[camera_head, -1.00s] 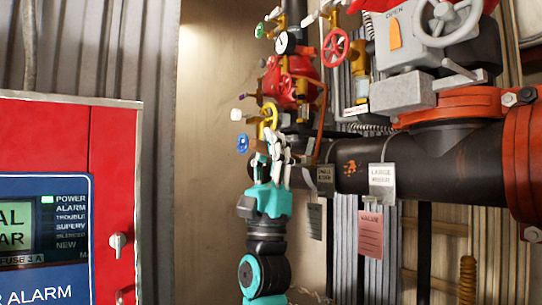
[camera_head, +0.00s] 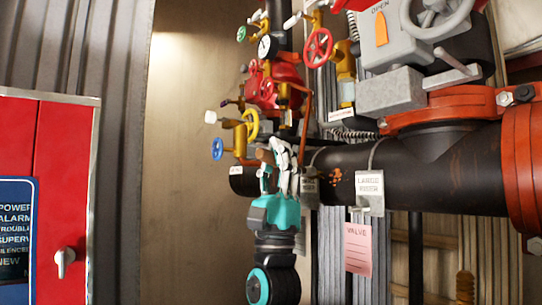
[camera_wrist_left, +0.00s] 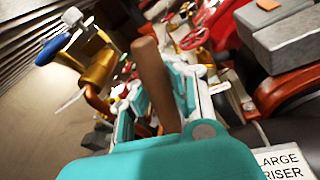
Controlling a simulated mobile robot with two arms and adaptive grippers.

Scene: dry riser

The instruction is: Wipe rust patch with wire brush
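The rust patch is a cluster of orange spots (camera_head: 336,177) on the dark horizontal pipe, between two hanging tags. My left gripper (camera_head: 284,158) is upright in front of the pipe, just left of the rust patch. Its fingers are closed around a brown wooden handle, which I take to be the wire brush (camera_head: 264,156). In the left wrist view the brush handle (camera_wrist_left: 152,80) sticks up between the fingers (camera_wrist_left: 165,92). The bristles are hidden, and I cannot tell whether they touch the pipe. My right gripper is in neither view.
Valves with a yellow wheel (camera_head: 251,124) and a blue wheel (camera_head: 217,149) stand close left of the gripper. A red alarm panel (camera_head: 66,190) is at the left.

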